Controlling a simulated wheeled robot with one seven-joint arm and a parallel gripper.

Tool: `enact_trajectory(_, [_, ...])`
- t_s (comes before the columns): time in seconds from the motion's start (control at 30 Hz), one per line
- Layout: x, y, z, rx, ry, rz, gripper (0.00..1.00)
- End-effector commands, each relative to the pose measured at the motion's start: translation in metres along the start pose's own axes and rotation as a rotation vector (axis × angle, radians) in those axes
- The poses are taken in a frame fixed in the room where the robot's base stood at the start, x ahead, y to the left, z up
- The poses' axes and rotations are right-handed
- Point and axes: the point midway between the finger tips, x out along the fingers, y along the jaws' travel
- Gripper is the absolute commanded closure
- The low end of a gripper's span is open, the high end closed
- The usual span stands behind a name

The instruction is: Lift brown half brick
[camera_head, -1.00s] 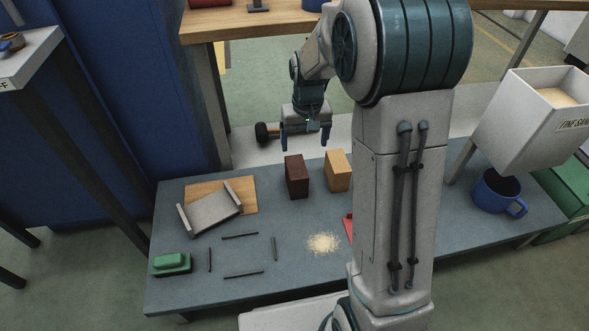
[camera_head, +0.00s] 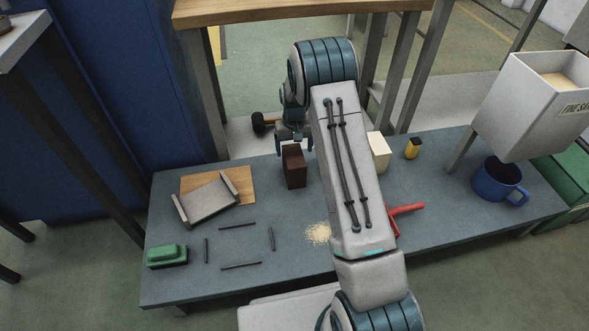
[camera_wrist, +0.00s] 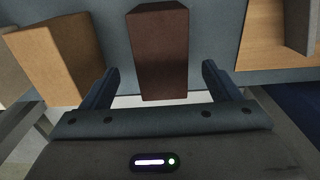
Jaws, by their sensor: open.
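The brown half brick (camera_head: 294,170) stands upright on the grey-blue table (camera_head: 185,283), near its back edge. In the wrist view the brown half brick (camera_wrist: 159,45) lies ahead of my gripper (camera_wrist: 160,85), roughly centred across the gap between the two blue fingers. My gripper (camera_head: 294,143) is open and empty, behind the brick in the head view. I cannot tell how much of the brick, if any, is between the fingertips.
A tan block (camera_wrist: 55,60) stands left of the brick in the wrist view; my arm hides it in the head view. A cream block (camera_head: 379,154) and a yellow-black item (camera_head: 413,148) are to the right. A wooden board (camera_head: 243,183) is to the left.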

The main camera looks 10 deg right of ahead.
Motion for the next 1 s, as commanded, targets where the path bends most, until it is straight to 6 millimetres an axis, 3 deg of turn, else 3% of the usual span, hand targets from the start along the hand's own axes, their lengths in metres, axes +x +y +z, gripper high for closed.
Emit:
enact_trajectory(0.03, [0.016, 0.000, 0.001, 0.000, -0.003, 0.000, 0.16])
enact_trajectory(0.1, [0.026, 0.000, 0.000, 0.000, -0.002, 0.000, 0.16])
enact_trajectory(0.37, [0.043, -0.001, 0.001, -0.001, -0.001, 0.000, 0.16])
enact_trajectory(0.67, [0.084, -0.002, 0.002, -0.001, -0.001, 0.001, 0.16])
enact_trajectory(0.93, [0.086, -0.002, 0.002, -0.001, 0.000, 0.000, 0.16])
enact_trajectory(1.0, [0.086, -0.002, 0.002, -0.001, 0.000, 0.000, 0.33])
